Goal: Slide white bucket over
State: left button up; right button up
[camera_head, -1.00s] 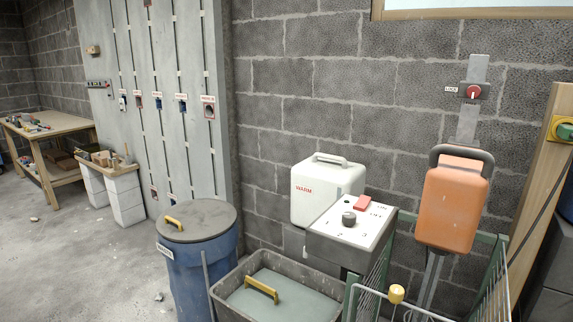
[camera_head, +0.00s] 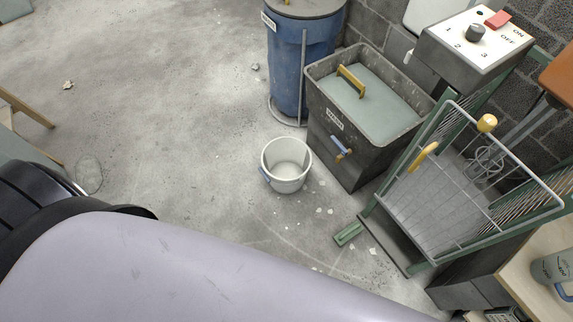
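The white bucket (camera_head: 286,166) stands upright on the grey floor near the middle of the head view. It looks empty, and a blue grip shows at its lower left side. It is in front of the dark bin and apart from it. A large pale lilac arm link of mine fills the bottom left of the view, with a black joint at its left end. Neither of my grippers shows in the view.
A grey bin (camera_head: 384,127) with a pale lid and yellow handle stands right of the bucket. A blue barrel (camera_head: 300,62) is behind it. A green-framed wire guard (camera_head: 466,185) is at the right. Small debris lies on the floor; open floor (camera_head: 170,120) is at left.

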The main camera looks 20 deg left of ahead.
aim_at(285, 160)
jog(key=i+j+z, duration=0.1)
jog(key=j, duration=0.25)
jog(key=i+j+z, duration=0.15)
jog(key=j, duration=0.2)
jog(key=i+j+z, duration=0.1)
jog(key=j, duration=0.25)
jog(key=i+j+z, duration=0.15)
jog(key=j, duration=0.25)
jog(key=k+l, duration=0.05)
